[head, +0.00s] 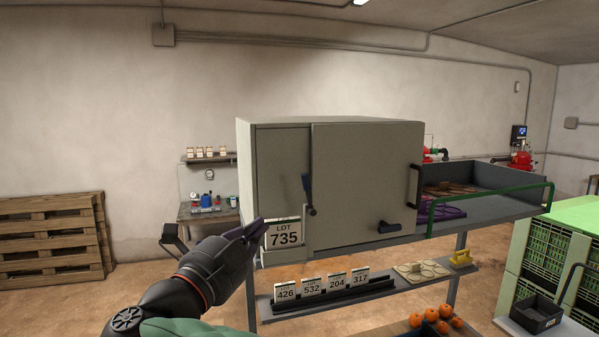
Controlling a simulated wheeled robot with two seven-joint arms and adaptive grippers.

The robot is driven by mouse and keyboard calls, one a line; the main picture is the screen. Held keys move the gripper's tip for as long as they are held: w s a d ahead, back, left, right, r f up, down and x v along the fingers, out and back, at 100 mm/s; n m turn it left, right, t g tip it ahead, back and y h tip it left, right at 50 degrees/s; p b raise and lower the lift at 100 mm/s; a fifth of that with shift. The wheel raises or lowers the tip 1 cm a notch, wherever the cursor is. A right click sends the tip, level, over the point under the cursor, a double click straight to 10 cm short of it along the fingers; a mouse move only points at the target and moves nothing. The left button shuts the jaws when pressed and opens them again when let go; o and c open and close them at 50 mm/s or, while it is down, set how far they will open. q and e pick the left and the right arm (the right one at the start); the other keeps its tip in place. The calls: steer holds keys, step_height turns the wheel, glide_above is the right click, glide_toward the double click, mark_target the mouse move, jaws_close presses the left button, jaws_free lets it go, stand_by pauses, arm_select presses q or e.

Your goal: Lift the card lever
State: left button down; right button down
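A dark upright lever (308,195) sits on the front of the grey cabinet (365,170), by the seam between its narrow left panel and its door.
Below, a black rack (335,293) holds several smaller numbered cards. A grey tray (490,207) with a green rail stands at right. Green crates (545,255) stand farther right.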

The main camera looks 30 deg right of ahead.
steer(key=s+r, duration=0.1)
steer(key=p, duration=0.5)
glide_toward(307, 189)
steer(key=shift+m+g, duration=0.3)
steer(key=shift+g, duration=0.1)
steer(key=x, duration=0.7)
steer(key=shift+w+a+r, duration=0.25)
steer(key=shift+w+r, duration=0.05)
steer(key=shift+w, duration=0.05)
steer(key=shift+s+d+r+m+g+y+b, duration=0.1)
steer(key=shift+d+r+m+g+y+b, duration=0.15)
steer(key=shift+d+m+y, duration=0.2)
steer(key=shift+s+d+r+m+g+y+b, duration=0.1)
steer(key=shift+d+r+m+g+y+b, duration=0.15)
steer(key=shift+d+m+y+b, duration=0.15)
steer(key=shift+f, duration=0.1)
